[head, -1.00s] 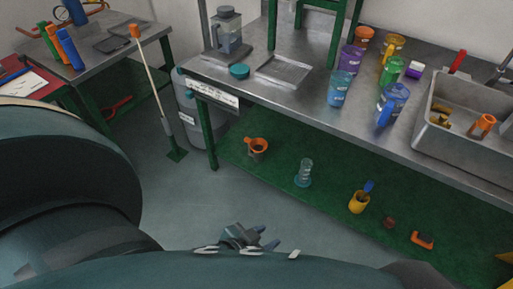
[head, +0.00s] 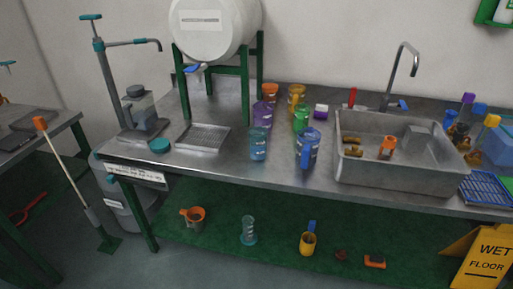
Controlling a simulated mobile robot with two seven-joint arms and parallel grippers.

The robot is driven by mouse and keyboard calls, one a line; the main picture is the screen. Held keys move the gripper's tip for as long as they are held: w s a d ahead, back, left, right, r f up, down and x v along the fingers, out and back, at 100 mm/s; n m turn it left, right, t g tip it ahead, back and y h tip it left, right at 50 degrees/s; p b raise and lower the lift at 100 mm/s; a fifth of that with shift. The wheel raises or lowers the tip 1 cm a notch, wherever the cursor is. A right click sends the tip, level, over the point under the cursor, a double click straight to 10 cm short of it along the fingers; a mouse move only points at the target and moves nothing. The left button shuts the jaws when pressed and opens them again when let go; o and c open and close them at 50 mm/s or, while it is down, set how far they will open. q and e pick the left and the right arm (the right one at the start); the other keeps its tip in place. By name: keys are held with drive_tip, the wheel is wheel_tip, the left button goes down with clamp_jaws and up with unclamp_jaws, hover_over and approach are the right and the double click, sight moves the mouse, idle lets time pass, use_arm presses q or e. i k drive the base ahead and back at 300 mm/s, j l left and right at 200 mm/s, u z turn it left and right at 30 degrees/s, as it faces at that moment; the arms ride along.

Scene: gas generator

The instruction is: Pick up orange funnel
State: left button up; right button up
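An orange piece with a wide round mouth and a small side tab (head: 194,217) lies on the green lower shelf, at the left; it looks like the orange funnel. A smaller upright orange piece (head: 387,148) stands inside the sink, and an orange cup (head: 270,91) stands at the back of the counter. I cannot tell for sure which of these is the funnel. Neither of my grippers shows in the head view.
The steel counter (head: 215,170) runs above the green shelf (head: 180,240). A graduated cylinder (head: 248,231) and yellow mug (head: 308,243) stand on the shelf. A wet-floor sign (head: 485,262) stands at right. A grey bin (head: 117,203) and a broom (head: 66,172) are at left.

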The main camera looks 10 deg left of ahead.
sight(193, 217)
drive_tip(key=i+j, duration=0.1)
drive_tip(key=j, duration=0.3)
drive_tip(key=j+z, duration=0.1)
drive_tip(key=j, duration=0.3)
drive_tip(key=i+j, duration=0.15)
drive_tip(key=j, duration=0.3)
drive_tip(key=i+j, duration=0.1)
drive_tip(key=i, duration=0.35)
drive_tip(key=i+j, duration=0.1)
drive_tip(key=i, duration=0.35)
drive_tip(key=i+z, duration=0.1)
drive_tip(key=i, duration=0.35)
